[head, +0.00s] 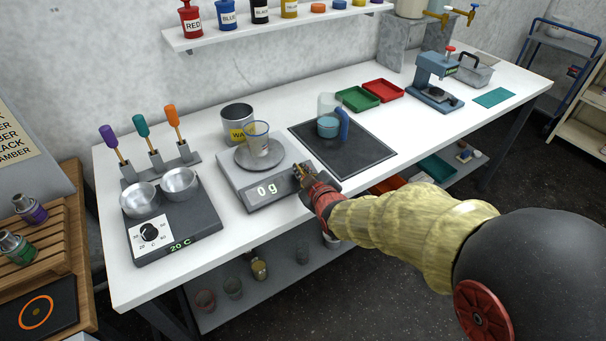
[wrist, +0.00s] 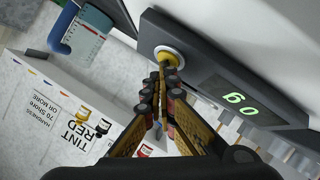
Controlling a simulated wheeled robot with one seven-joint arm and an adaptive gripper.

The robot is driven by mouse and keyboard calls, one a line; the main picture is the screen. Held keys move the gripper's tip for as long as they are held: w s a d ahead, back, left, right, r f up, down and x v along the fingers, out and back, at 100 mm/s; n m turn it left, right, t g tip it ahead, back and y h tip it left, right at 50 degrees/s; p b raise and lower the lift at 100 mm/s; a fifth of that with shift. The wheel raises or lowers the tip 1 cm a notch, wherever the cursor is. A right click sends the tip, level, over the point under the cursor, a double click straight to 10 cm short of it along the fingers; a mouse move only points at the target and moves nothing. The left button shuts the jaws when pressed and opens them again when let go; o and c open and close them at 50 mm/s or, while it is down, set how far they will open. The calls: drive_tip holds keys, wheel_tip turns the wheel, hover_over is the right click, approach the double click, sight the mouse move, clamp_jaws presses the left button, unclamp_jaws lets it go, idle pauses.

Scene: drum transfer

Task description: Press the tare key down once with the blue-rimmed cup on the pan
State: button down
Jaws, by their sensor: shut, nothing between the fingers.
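The blue-rimmed cup (head: 257,140), a clear cup, stands on the round pan (head: 275,155) of the scale. The scale (head: 230,183) reads "0 g" on its front display, which also shows in the wrist view (wrist: 241,104). The tare key (wrist: 168,56) is a round yellow button in a pale ring, at the end of the display panel. My gripper (head: 300,172) is shut and empty at the scale's front right corner. In the wrist view its fingertips (wrist: 167,70) are at the key and overlap its edge; I cannot tell whether the key is pressed down.
A metal WAX pot (head: 237,119) stands behind the scale. A dark mat (head: 355,157) with a blue-handled jug (head: 343,124) lies to the right. A hotplate (head: 190,222) with two metal bowls stands to the left. The front bench strip beside the scale is narrow.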

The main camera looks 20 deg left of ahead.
idle(0.4)
drive_tip(key=shift+s+d+r+p, duration=0.25)
drive_tip(key=shift+d+r+p, duration=0.05)
drive_tip(key=shift+r, duration=0.4)
drive_tip(key=r, duration=0.1)
drive_tip(key=s+d+r+p, duration=0.1)
drive_tip(key=r, duration=0.1)
drive_tip(key=r+p, duration=0.1)
drive_tip(key=shift+s+d+r, duration=0.2)
drive_tip(key=shift+d+r, duration=0.05)
drive_tip(key=shift+d, duration=0.05)
idle(0.4)
